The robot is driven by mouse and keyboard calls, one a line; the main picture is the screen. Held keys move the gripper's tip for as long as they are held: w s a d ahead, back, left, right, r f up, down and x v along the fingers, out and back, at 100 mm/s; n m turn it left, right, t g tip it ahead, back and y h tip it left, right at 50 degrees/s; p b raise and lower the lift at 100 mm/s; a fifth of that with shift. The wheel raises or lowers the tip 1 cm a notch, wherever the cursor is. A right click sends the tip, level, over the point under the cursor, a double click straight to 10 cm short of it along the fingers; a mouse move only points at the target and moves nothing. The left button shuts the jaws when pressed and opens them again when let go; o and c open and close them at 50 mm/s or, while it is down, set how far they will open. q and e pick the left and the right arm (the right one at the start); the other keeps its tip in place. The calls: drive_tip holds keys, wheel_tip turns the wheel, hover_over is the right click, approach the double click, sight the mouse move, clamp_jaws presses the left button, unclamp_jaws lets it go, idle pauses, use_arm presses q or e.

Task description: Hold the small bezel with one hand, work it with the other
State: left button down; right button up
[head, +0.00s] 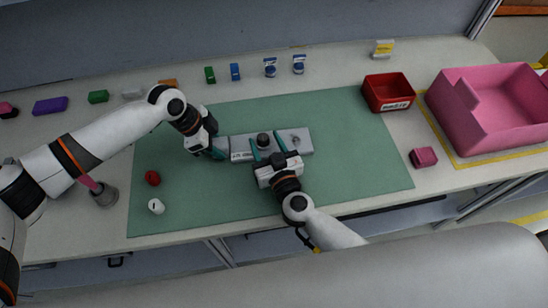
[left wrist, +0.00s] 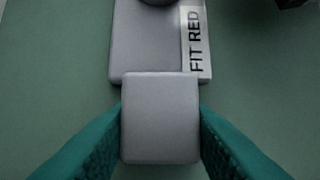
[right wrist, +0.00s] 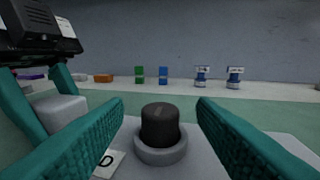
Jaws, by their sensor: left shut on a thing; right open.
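The small bezel (head: 240,143) is a grey plate lying on the green mat, with a label that reads "FIT RED" in the left wrist view (left wrist: 194,42). My left gripper (head: 220,148) is shut on the grey block (left wrist: 160,120) at the bezel's left end. A black knob (right wrist: 160,124) stands upright in a round grey collar (right wrist: 160,150) on the bezel. My right gripper (right wrist: 160,112) is open, its fingers on either side of the knob with gaps visible. A red knob (head: 152,178) and a white knob (head: 156,206) lie on the mat at left.
A red labelled bin (head: 377,101) and a larger pink bin (head: 460,125) stand at right, with a small pink block (head: 423,157) near them. Several small coloured items line the back. The green mat (head: 360,170) is clear right of the bezel.

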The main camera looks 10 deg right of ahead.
sight(263, 137)
drive_tip(key=shift+x, duration=1.35)
drive_tip(key=shift+c, duration=0.4)
drive_tip(key=c, duration=1)
drive_tip(key=shift+r, duration=0.2)
drive_tip(key=shift+r, duration=2.9)
use_arm(q)
drive_tip(key=c, duration=0.9)
unclamp_jaws()
drive_tip(key=shift+o, duration=0.2)
